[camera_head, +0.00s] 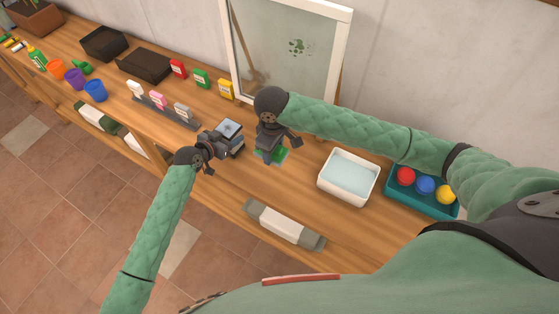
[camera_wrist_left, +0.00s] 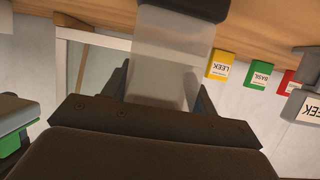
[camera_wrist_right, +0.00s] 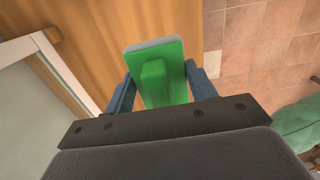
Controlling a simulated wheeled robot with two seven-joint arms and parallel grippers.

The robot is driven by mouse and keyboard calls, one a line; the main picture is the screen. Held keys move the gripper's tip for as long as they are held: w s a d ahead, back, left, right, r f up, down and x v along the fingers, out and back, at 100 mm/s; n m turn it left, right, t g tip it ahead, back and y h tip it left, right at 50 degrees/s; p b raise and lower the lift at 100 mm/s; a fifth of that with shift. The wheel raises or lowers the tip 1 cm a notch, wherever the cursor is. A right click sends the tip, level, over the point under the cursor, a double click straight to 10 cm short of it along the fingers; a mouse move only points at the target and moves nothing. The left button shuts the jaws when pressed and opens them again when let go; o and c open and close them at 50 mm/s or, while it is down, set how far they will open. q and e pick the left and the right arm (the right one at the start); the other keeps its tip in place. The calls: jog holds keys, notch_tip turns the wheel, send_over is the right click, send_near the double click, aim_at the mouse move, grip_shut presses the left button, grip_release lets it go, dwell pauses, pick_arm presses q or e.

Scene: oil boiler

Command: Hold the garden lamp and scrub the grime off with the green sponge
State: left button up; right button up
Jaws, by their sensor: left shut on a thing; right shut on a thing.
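The garden lamp (camera_head: 230,128) has a pale glassy body and dark end parts. My left gripper (camera_head: 217,145) is shut on it and holds it near the table's middle. In the left wrist view the lamp's translucent grey body (camera_wrist_left: 170,65) sits between the fingers; whether grime is on it I cannot tell. My right gripper (camera_head: 269,143) is shut on the green sponge (camera_head: 280,156), just right of the lamp. The right wrist view shows the sponge's raised green grip (camera_wrist_right: 156,82) between the fingers and a grey edge at its far end. The lamp and sponge look apart.
A white water basin (camera_head: 348,177) stands right of my grippers, with a teal crate (camera_head: 424,197) of coloured balls beyond. A framed glass pane (camera_head: 290,55) leans on the wall behind. Seed packets (camera_head: 201,78) and a label rack (camera_head: 166,110) stand left. Front table has free room.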

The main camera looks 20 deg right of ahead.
jog(key=w+a+r+n, duration=0.1)
jog(key=w+a+r, duration=1.1)
jog(key=w, duration=0.1)
jog(key=w+a+f+n, duration=0.1)
jog(key=w+f+n, duration=0.3)
jog(key=n, duration=0.3)
jog(key=shift+w+a+f+n, duration=0.25)
jog(key=shift+w+f+n, duration=0.15)
jog(key=shift+f, duration=0.15)
send_over(222, 123)
jog(key=shift+f, duration=2.9)
jog(key=shift+f, duration=0.7)
